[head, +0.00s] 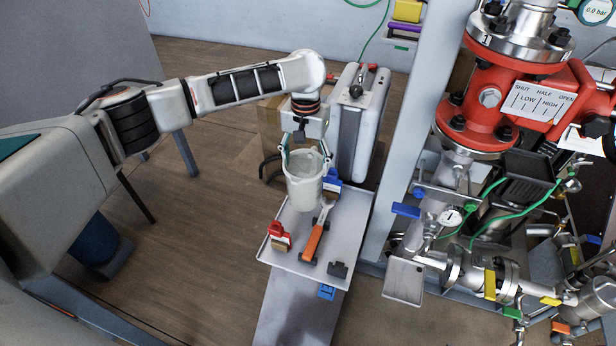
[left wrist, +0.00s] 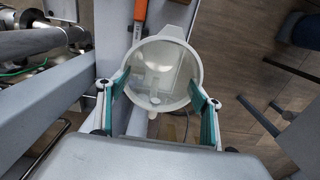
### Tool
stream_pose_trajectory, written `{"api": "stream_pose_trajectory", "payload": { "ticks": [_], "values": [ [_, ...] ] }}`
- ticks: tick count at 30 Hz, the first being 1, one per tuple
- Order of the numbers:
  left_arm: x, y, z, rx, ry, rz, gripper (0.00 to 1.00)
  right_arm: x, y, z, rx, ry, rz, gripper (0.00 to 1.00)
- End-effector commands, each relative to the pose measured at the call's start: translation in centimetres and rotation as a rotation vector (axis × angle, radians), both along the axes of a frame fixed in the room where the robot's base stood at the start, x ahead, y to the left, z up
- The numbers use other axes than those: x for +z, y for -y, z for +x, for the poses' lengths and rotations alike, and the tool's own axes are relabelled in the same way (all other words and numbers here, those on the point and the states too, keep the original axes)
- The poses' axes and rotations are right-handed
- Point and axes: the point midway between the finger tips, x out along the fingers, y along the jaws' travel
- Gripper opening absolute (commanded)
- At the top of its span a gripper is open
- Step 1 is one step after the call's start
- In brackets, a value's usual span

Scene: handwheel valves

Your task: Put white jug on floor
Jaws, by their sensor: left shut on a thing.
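The white jug (head: 304,186) is upright over the back part of a grey tray shelf in the head view. My left gripper (head: 303,160) comes down on it from above, shut on the jug with a finger on each side. In the left wrist view I look down into the jug (left wrist: 166,75), which seems empty, and the left gripper's green-padded fingers (left wrist: 158,100) flank its rim. Its base is hard to see, so I cannot tell whether it touches the tray. The wooden floor (head: 190,235) shows left of the tray. My right gripper is not in view.
The tray (head: 345,225) also holds an orange-handled wrench (head: 315,238), a red item (head: 279,236) and a blue item (head: 332,181). Pipework with a red valve body (head: 490,100) stands at the right behind a grey post (head: 420,110). Open floor lies to the left.

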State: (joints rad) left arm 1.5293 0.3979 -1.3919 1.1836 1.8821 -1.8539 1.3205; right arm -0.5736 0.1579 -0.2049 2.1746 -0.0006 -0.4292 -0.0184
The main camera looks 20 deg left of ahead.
Motion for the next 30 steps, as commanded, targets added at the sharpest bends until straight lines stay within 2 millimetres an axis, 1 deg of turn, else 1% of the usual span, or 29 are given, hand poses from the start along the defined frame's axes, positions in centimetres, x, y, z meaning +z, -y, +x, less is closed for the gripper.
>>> {"api": "stream_pose_trajectory", "payload": {
  "ticks": [5, 8, 11, 12, 14, 16, 17, 20, 27, 28, 30],
  "values": [
    [-0.8, 0.0, 0.1, 0.001, 0.002, -0.002, 0.28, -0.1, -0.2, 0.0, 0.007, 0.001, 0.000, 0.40],
    [-2.4, 0.0, 0.0, 0.001, -0.002, -0.001, 0.28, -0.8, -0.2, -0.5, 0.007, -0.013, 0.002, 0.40],
    [-4.5, 0.0, -0.1, 0.001, -0.008, -0.001, 0.28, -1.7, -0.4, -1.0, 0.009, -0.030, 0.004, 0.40],
    [-5.3, 0.0, -0.1, 0.001, -0.008, -0.001, 0.28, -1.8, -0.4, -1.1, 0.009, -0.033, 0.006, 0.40],
    [-6.1, 0.0, -0.1, 0.001, -0.006, -0.001, 0.28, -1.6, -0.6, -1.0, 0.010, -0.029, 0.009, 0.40],
    [-6.3, 0.0, 0.0, 0.001, -0.002, -0.001, 0.28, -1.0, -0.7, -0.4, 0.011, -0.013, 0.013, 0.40],
    [-6.2, 0.0, 0.0, 0.001, 0.000, -0.001, 0.23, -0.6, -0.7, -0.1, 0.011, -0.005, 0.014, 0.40],
    [-5.8, 0.0, 0.1, 0.001, 0.004, -0.001, 0.22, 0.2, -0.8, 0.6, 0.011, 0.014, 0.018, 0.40],
    [-5.9, 0.0, 0.1, 0.000, 0.005, -0.001, 0.22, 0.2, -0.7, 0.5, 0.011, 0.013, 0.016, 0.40],
    [-6.0, 0.0, 0.1, 0.000, 0.005, -0.001, 0.68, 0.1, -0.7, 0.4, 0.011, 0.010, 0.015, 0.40],
    [-6.1, 0.0, 0.1, 0.000, 0.004, -0.001, 0.82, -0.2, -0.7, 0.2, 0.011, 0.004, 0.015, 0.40]
  ]
}}
